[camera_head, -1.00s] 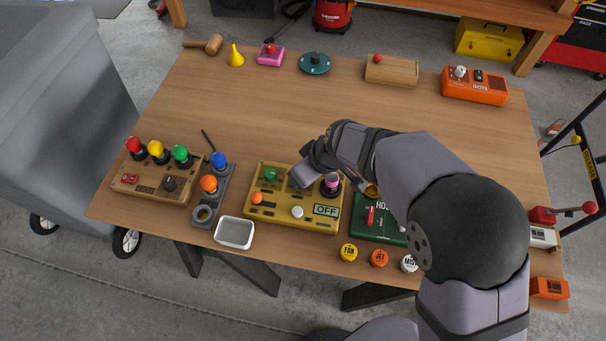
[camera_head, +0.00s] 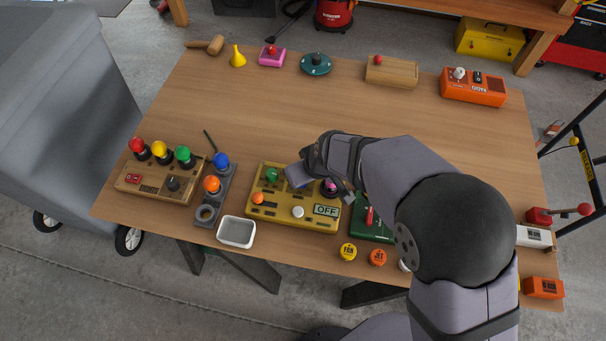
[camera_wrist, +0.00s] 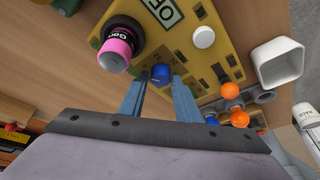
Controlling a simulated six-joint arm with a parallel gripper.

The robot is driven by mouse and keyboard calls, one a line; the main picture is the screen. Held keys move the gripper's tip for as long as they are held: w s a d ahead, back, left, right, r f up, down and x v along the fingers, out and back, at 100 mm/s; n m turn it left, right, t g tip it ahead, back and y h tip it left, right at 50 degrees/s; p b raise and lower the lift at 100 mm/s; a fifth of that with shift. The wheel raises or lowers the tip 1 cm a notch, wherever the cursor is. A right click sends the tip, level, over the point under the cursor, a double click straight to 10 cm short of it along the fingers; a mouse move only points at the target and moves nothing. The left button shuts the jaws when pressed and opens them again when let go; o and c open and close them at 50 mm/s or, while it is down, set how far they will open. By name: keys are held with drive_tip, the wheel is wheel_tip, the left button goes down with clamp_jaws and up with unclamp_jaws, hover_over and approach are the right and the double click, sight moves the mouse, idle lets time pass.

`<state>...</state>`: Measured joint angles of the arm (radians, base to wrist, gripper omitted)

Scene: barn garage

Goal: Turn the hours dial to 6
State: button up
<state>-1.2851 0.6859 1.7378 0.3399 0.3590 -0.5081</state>
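The yellow panel (camera_head: 270,213) lies on the table with an OFF display (camera_head: 326,210). No hours label is readable, so I cannot tell for sure that this knob is the hours dial. My gripper (camera_wrist: 158,88) is open, its two blue fingers pointing at the panel with the blue knob between their tips. I cannot tell whether they touch it. The number the knob points to is not readable.
A pink-topped knob (camera_wrist: 115,48) stands close beside my fingers. A white knob (camera_head: 298,212), green knob (camera_head: 272,175) and orange knob (camera_head: 258,198) share the panel. A green box with a red lever (camera_head: 369,215) is at right, a white bin (camera_head: 236,232) at front left.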

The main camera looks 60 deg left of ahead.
drive_tip(key=shift+o, duration=0.9)
drive_tip(key=shift+r, duration=0.1)
drive_tip(key=b+v, duration=0.1)
drive_tip(key=v, duration=0.6)
drive_tip(key=shift+b, duration=0.35)
drive_tip(key=shift+d+r, duration=0.1)
drive_tip(key=w+d+m+t+h, duration=0.1)
drive_tip(key=w+d+m, duration=0.3)
drive_tip(key=w+d, duration=0.6)
drive_tip(key=w+d+m+h, duration=0.2)
drive_tip(key=w+d+m, duration=0.3)
drive_tip(key=d, duration=1)
drive_tip(key=s+d+m, duration=0.2)
drive_tip(key=d+m, duration=0.2)
drive_tip(key=d, duration=0.8)
drive_tip(key=s+d+f+m+g+h, duration=0.1)
drive_tip(key=s+d+m, duration=0.2)
drive_tip(key=d, duration=0.9)
drive_tip(key=shift+s+m+h, duration=0.15)
drive_tip(key=shift+m+h, duration=0.15)
drive_tip(key=shift+m, duration=0.3)
